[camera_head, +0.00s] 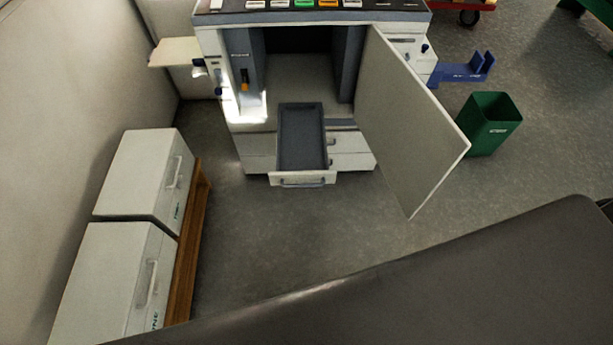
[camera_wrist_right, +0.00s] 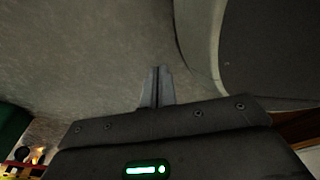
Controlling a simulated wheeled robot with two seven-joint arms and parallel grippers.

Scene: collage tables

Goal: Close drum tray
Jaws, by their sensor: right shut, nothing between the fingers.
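The drum tray (camera_head: 301,141) is a dark, shallow drawer with a white front and a handle (camera_head: 303,182). In the head view it is pulled out from the lower front of the white machine (camera_head: 254,143). The machine's large door (camera_head: 418,130) stands open to the right of the tray. My right gripper (camera_wrist_right: 157,70) shows in the right wrist view, shut and empty, over bare grey floor. It is apart from the tray, which does not show in that view. My left gripper is in neither view.
Two white boxes (camera_head: 149,172) sit on a wooden pallet (camera_head: 186,262) at the left. A green bin (camera_head: 488,124) and a blue stand (camera_head: 464,72) are at the right. Floor in front of the tray (camera_head: 290,235) is clear.

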